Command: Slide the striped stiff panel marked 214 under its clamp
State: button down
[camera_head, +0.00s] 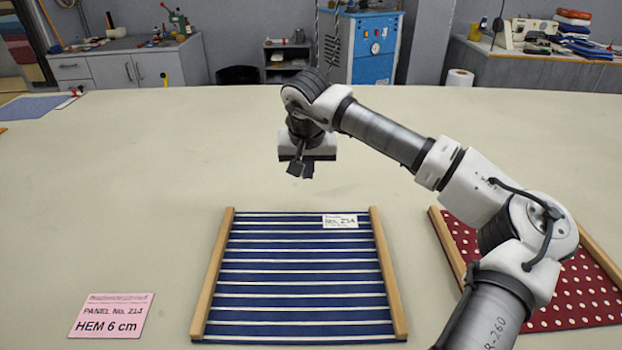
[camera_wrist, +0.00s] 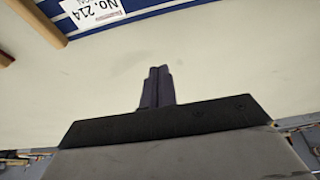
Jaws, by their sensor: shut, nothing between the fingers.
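The striped panel (camera_head: 300,279), navy with thin white stripes, lies flat on the cloth table between two wooden side bars, the left bar (camera_head: 214,270) and the right bar (camera_head: 389,270). A white label reading No. 214 (camera_head: 340,221) sits near its far right corner and also shows in the wrist view (camera_wrist: 92,10). My gripper (camera_head: 300,171) is above the table beyond the panel's far edge, apart from it. In the wrist view its fingers (camera_wrist: 158,87) are together with nothing between them. I cannot make out a clamp in either view.
A red panel with white dots (camera_head: 575,285) lies at the right, partly hidden by my arm. A pink card (camera_head: 112,315) reading PANEL No. 214, HEM 6 cm lies at the front left.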

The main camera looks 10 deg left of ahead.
aim_at(308, 208)
jog(key=b+x, duration=0.3)
jog(key=x, duration=0.5)
jog(key=shift+s+f, duration=0.1)
jog(key=shift+f, duration=0.1)
jog(key=shift+s+d+r, duration=0.1)
jog(key=shift+s+d, duration=0.1)
jog(key=shift+s, duration=0.75)
jog(key=shift+s+d+r, duration=0.1)
jog(key=shift+s+d, duration=0.1)
jog(key=shift+s, duration=0.75)
